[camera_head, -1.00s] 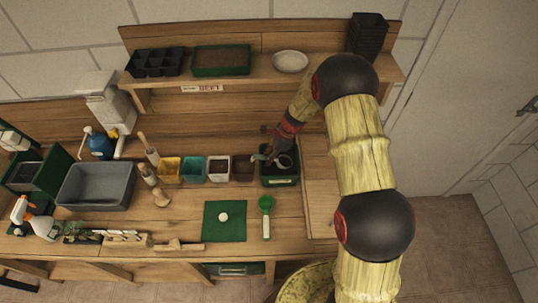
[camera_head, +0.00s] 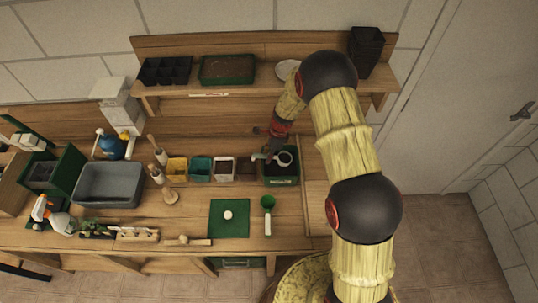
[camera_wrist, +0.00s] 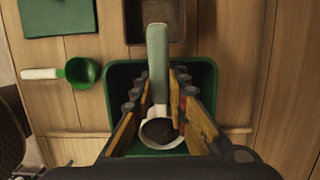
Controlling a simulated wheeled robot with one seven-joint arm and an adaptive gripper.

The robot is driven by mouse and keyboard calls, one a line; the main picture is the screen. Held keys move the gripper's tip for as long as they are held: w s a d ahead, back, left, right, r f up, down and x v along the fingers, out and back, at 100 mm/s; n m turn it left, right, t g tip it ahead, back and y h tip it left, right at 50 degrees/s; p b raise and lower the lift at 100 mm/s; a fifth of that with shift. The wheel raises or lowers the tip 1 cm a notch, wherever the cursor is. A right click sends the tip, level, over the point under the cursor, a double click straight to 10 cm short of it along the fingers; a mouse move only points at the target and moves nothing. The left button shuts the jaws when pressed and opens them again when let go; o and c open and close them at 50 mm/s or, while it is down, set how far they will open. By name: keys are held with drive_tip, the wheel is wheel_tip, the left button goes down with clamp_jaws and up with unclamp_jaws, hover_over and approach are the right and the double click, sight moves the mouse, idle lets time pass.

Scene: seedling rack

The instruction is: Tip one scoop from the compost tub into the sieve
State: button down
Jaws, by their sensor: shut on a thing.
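My gripper (camera_wrist: 158,82) is shut on the grey-green handle of a scoop (camera_wrist: 158,55). The scoop's pale round bowl holds dark compost. It is over the dark green compost tub (camera_wrist: 205,85); the wrist view does not show clearly whether the bowl is inside the tub or above it. In the head view my gripper (camera_head: 272,148) and the scoop are at the tub (camera_head: 282,181), which bears a label. A green round cup with a white handle (camera_head: 267,202), perhaps the sieve, lies in front of the tub. It also shows in the wrist view (camera_wrist: 82,72).
A brown square pot (camera_wrist: 155,40) stands next to the tub, with several small pots to its left. A green mat (camera_head: 229,229) holds a small white round thing. A shelf (camera_head: 220,92) runs above the bench. Bare wood lies right of the tub.

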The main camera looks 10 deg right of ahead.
drive_tip(key=shift+a+r+h+p, duration=0.25)
drive_tip(key=shift+r+p, duration=0.45)
drive_tip(key=shift+p, duration=0.65)
drive_tip(key=shift+a+r+h+p, duration=0.1)
drive_tip(key=shift+r+h+p, duration=0.4)
drive_tip(key=shift+p, duration=0.8)
drive_tip(key=shift+g+h, duration=0.3)
drive_tip(key=shift+h, duration=0.25)
drive_tip(key=shift+w+a+r+p, duration=0.1)
drive_tip(key=shift+a+r+p, duration=0.1)
drive_tip(key=shift+r+p, duration=0.5)
drive_tip(key=shift+a+r+p, duration=0.15)
drive_tip(key=shift+r+p, duration=0.45)
drive_tip(key=shift+r, duration=0.1)
drive_tip(key=shift+w+a+r+p, duration=0.1)
drive_tip(key=shift+a+r+p, duration=0.1)
drive_tip(key=shift+r+p, duration=0.5)
drive_tip(key=c, duration=2.3)
unclamp_jaws()
drive_tip(key=shift+c, duration=1.2)
clamp_jaws()
